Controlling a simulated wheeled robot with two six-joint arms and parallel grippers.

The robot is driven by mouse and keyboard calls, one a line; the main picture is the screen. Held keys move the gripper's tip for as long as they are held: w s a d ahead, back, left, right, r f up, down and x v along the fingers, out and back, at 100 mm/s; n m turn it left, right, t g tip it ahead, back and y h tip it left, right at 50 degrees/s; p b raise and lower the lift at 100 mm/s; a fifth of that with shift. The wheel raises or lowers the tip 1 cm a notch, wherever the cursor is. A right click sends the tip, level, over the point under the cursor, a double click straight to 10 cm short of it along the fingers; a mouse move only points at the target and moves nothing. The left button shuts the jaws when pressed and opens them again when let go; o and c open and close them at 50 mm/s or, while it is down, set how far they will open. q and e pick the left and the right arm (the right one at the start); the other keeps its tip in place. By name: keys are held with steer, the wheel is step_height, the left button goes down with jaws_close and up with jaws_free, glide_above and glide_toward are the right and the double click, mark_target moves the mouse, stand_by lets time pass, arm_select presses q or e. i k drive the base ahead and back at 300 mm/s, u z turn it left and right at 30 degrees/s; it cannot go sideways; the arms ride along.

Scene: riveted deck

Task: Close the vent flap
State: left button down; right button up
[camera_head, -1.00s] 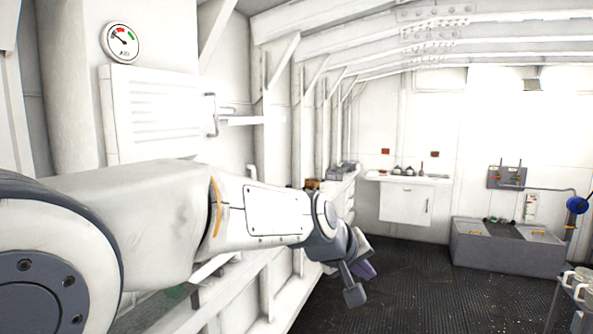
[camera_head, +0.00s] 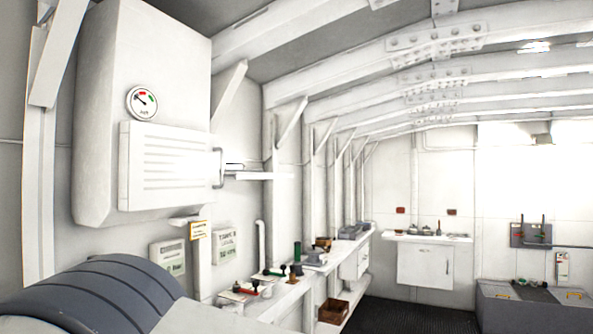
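The vent flap (camera_head: 165,172) is a white louvred panel on the front of a large white wall box (camera_head: 110,60) at the left. Its grey bar handle (camera_head: 219,167) is on the flap's right edge. The panel stands proud of the box face; I cannot tell how far it is from shut. Part of my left arm shows at the bottom left, below the flap and apart from it. Neither of my grippers is in view.
A round gauge (camera_head: 142,102) sits above the flap. A white bracket (camera_head: 262,176) juts out right of the handle. Dark floor (camera_head: 405,314) is clear farther back.

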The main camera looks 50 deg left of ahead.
mark_target(169, 166)
steer(key=z, duration=0.15)
steer(key=k, duration=1.85)
steer(key=u, duration=0.9)
steer(key=i, duration=1.7)
